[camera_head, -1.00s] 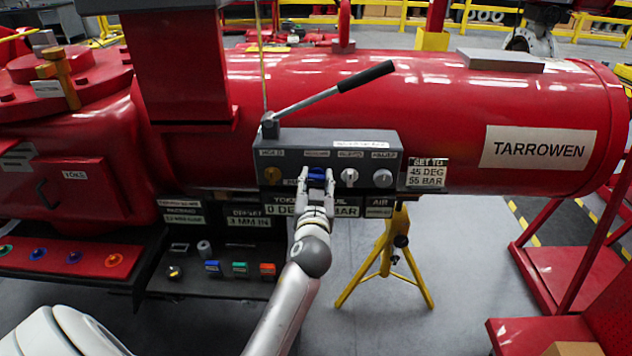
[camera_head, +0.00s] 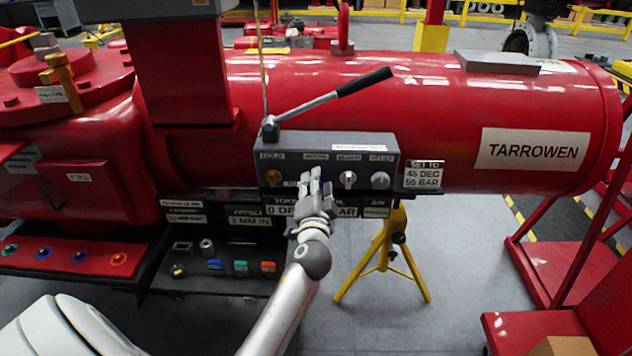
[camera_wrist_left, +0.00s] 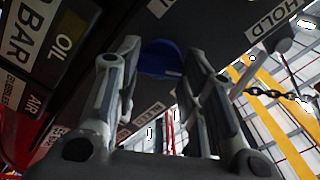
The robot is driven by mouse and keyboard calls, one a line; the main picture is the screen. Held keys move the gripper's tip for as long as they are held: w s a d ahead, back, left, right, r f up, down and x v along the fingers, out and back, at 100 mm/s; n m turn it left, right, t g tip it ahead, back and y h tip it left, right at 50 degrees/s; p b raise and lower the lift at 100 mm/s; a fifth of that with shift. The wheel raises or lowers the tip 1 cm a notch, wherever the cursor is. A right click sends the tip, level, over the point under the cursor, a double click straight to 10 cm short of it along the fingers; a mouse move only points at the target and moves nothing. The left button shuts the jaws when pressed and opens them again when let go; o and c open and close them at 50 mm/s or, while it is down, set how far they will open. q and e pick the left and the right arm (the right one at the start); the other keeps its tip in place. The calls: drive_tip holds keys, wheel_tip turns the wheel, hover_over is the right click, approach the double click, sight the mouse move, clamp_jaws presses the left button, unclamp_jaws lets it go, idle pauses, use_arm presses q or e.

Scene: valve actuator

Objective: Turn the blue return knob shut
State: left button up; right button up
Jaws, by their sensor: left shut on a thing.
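The blue return knob (camera_wrist_left: 161,59) shows between the fingertips in the left wrist view. In the head view my fingers hide it. It belongs to the dark grey control block (camera_head: 310,139) on the side of the red cylinder. My left gripper (camera_head: 315,174) is at the front of this block. In the left wrist view its two fingers (camera_wrist_left: 158,52) lie on either side of the blue knob, shut on it. The knob's exact angle cannot be read. My right gripper is not in view.
A black-handled lever (camera_head: 364,81) rises above the block. A yellow stand (camera_head: 382,262) is below.

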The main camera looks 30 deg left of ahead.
use_arm(q)
drive_tip(key=m+p, duration=0.1)
drive_tip(key=m, duration=0.4)
drive_tip(key=shift+p, duration=0.35)
drive_tip(key=shift+m, duration=0.3)
drive_tip(key=o, duration=1)
drive_tip(key=shift+w+d, duration=0.1)
drive_tip(key=shift+f, duration=0.1)
drive_tip(key=v, duration=1.2)
